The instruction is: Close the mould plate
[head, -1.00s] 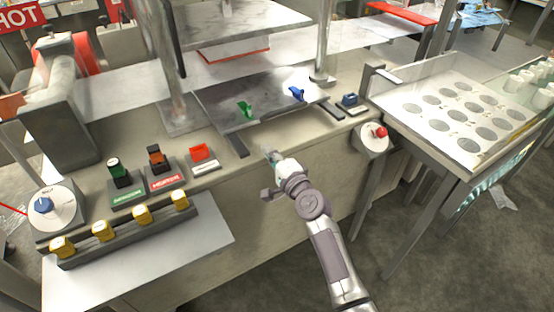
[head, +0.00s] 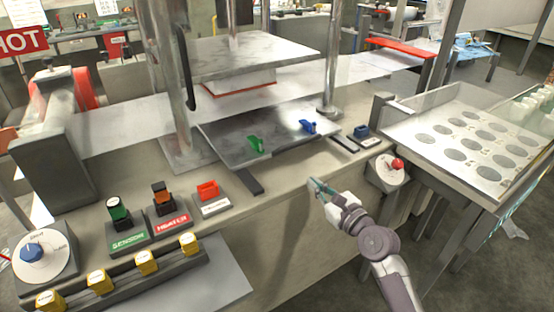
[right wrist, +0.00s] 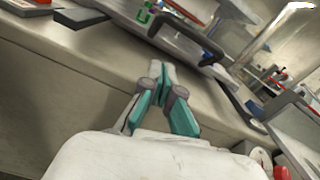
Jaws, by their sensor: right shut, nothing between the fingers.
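The mould plate is the grey slab (head: 225,137) on the bench under the press, with a green clip (head: 255,145) and a blue clip (head: 308,127) on its surface. The upper press plate (head: 240,52) hangs above it, with a clear gap between. My right gripper (head: 318,186) is in front of the bench's front edge, apart from the plate, and empty. In the right wrist view its fingers (right wrist: 158,72) are together, pointing toward the bench, with the slab's edge and the green clip (right wrist: 144,12) beyond. My left gripper is not in view.
Switches stand on the bench at left: green (head: 119,212), orange (head: 161,194) and red (head: 208,190). Yellow knobs (head: 147,262) line the front. A red-knobbed dial (head: 387,170) and a tray table with round recesses (head: 440,135) stand at right.

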